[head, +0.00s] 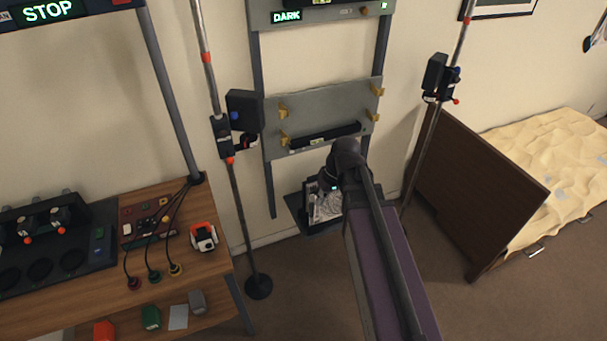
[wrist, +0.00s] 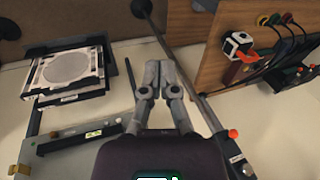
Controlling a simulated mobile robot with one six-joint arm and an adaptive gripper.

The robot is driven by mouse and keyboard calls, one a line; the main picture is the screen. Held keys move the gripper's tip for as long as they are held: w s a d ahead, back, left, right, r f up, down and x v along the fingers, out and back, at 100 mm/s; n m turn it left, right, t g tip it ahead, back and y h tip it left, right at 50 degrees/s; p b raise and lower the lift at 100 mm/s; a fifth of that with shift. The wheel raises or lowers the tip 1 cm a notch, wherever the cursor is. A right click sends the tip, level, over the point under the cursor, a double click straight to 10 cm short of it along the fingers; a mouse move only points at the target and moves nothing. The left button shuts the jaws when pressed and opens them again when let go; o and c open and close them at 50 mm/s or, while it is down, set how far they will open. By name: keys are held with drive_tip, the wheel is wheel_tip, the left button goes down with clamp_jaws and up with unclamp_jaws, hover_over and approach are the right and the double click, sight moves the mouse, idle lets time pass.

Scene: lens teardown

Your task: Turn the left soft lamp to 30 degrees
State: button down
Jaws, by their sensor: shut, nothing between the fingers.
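The left soft lamp (head: 245,111) is a black box head on a left upright pole, with a dark clamp and red knobs beside it. Its angle cannot be read. In the wrist view the lamp pole (wrist: 186,72) runs diagonally just right of my gripper (wrist: 159,92), with a red knob near the lower right; the lamp head is not clearly in that view. My gripper is shut and empty, its fingers close to the pole, with contact unclear. In the head view my gripper is mostly hidden by my arm. The right lamp (head: 436,76) is on another pole.
A wooden bench (head: 200,258) with cables and a white-orange device (head: 203,237) stands at left. A grey wall panel (head: 345,105) with yellow hooks is between the poles. A low shelf (head: 300,224) holds a plate under it. A bed (head: 550,165) with a brown board is at right.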

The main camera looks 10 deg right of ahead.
drive_tip(key=s+d+f+m+h+b, duration=0.1)
drive_tip(key=s+d+f+m+h, duration=0.1)
drive_tip(key=s+d+m+h, duration=0.1)
drive_tip(key=shift+s+d+f+m+h, duration=0.25)
drive_tip(key=shift+s+d+m+h, duration=0.2)
drive_tip(key=shift+s+d, duration=0.55)
drive_tip(key=shift+s+a, duration=0.15)
